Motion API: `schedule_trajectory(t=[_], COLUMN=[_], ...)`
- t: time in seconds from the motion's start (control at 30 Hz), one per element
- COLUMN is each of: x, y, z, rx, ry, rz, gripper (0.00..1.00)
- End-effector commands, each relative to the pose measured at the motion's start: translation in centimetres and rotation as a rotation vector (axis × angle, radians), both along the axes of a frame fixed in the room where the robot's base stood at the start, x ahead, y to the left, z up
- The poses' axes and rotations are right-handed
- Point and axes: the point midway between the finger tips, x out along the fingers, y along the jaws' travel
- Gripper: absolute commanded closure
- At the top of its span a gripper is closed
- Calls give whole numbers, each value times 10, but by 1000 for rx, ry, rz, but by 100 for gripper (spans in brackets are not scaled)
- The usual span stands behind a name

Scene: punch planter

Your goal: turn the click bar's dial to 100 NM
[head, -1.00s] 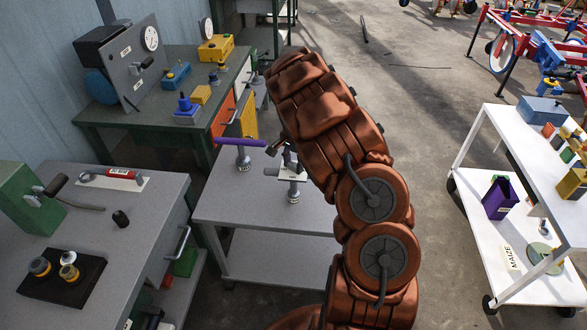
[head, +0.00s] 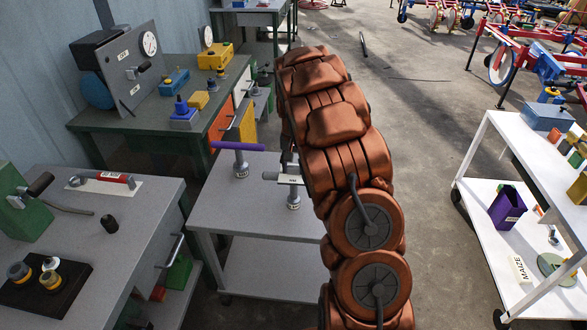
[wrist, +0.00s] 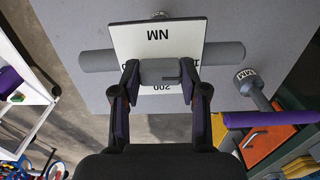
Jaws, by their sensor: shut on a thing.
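The click bar is a grey horizontal bar (wrist: 98,61) with a white dial plate (wrist: 158,34). In the wrist view the plate reads "NM" and "200" upside down; another number at its right edge is partly hidden. My gripper (wrist: 160,80) is shut on the dial's grey knob (wrist: 160,70), one finger at each side, in front of the plate. The knob covers the plate's middle, and I cannot tell which number it points to. In the head view the click bar (head: 283,178) shows on a short post on the grey cart; my arm hides my gripper and most of the dial.
A bar with a purple handle (head: 238,146) stands on its own post beside the click bar; its purple end also shows in the wrist view (wrist: 270,118). The front of the cart top (head: 245,215) is clear. A grey workbench (head: 100,215) is at left, a white trolley (head: 490,190) at right.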

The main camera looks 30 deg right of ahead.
Motion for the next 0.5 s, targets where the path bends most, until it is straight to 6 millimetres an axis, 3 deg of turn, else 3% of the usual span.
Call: schedule_trajectory(t=[0.43,0.47,0.5], x=[0,1,0], y=[0,0,0], z=[1,1,1], rx=[-1,-1,-1], ry=[-2,-2,-2], rz=[10,10,10], gripper=[91,56,52])
